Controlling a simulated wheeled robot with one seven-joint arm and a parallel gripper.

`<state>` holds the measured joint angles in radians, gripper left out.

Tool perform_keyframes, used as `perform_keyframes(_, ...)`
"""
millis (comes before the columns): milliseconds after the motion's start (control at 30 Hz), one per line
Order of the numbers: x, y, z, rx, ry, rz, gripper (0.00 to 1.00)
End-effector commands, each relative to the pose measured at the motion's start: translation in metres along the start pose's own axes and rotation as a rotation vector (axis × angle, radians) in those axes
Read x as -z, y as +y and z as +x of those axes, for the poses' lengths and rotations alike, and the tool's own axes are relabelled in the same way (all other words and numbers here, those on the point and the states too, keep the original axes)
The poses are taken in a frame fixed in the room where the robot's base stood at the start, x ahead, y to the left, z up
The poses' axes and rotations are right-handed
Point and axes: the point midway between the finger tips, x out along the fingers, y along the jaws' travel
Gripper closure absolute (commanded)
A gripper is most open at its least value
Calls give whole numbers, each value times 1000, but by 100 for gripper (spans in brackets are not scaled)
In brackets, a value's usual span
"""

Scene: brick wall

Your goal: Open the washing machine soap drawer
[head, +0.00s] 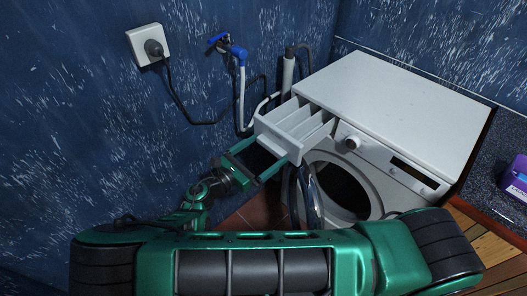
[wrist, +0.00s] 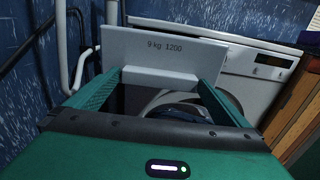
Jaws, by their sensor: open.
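The washing machine (head: 400,95) is white and stands against the blue wall. Its soap drawer (head: 281,137) is pulled well out at the machine's upper left, with its compartments showing from above. In the wrist view the drawer's pale front (wrist: 163,52) reads "9 kg 1200". My gripper (head: 261,160) is open at the drawer front, with one green finger towards each side. In the wrist view the open gripper (wrist: 163,80) has its fingertips close to the lower part of the front; I cannot tell whether they touch it.
The machine's round door (head: 310,198) stands open below the drawer. A wall socket with a plug (head: 153,47), a blue tap (head: 226,45) and hoses are at the left and behind. A dark counter (head: 496,165) with a purple box (head: 517,180) is at the right.

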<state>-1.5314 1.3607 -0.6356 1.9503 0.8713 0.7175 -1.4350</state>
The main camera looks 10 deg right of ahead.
Motion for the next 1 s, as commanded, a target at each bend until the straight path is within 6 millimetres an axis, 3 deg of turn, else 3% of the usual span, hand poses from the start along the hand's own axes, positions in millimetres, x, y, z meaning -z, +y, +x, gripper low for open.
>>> perform_keyframes(500,1,0,-87,-4,1,1,0)
perform_keyframes(700,1,0,-102,-3,1,0,0)
perform_keyframes(1000,1,0,-104,-2,1,0,0)
